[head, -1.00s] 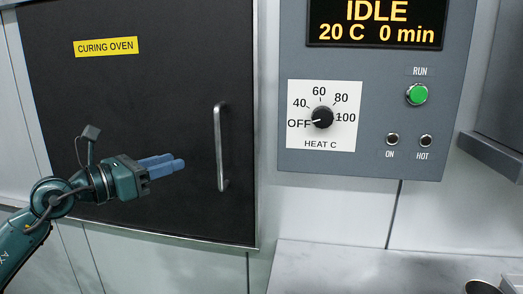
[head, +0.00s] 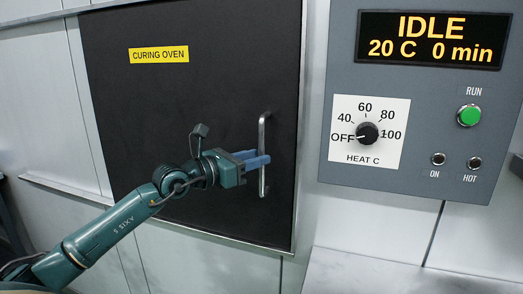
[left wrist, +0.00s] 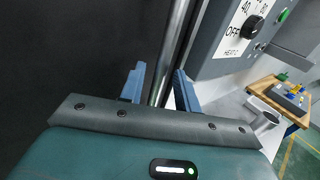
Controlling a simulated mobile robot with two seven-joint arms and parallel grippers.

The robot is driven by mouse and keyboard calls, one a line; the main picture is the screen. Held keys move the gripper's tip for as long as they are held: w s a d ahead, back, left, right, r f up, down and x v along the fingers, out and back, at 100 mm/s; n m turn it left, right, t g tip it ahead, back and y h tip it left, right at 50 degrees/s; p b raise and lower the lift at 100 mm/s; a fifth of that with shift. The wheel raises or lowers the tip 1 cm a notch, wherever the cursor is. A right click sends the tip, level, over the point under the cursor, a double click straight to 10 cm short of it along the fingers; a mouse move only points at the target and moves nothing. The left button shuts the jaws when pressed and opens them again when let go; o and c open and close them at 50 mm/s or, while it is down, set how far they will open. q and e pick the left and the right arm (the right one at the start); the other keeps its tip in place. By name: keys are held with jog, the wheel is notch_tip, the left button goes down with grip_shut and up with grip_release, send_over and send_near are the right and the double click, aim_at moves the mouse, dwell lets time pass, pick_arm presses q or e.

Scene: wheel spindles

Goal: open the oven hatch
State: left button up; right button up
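The oven hatch (head: 200,100) is a black panel with a yellow "CURING OVEN" label, and it looks shut. Its vertical metal handle (head: 263,130) is near the hatch's right edge. My left gripper (head: 262,160) is at the lower half of the handle, with its blue fingers reaching it. In the left wrist view the blue fingers (left wrist: 156,85) are apart, and the handle bar (left wrist: 166,70) runs between them. Gaps show beside the bar, so the fingers look open around it. My right gripper is not seen.
A grey control panel (head: 420,172) is right of the hatch, with an "IDLE 20 C 0 min" display (head: 432,38), a heat knob (head: 367,133) at OFF and a green RUN button (head: 468,115). A pale counter (head: 370,275) lies below the panel.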

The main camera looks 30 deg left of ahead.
pick_arm(q)
jog(key=shift+p+x, duration=0.3)
jog(key=shift+x, duration=0.9)
grip_shut()
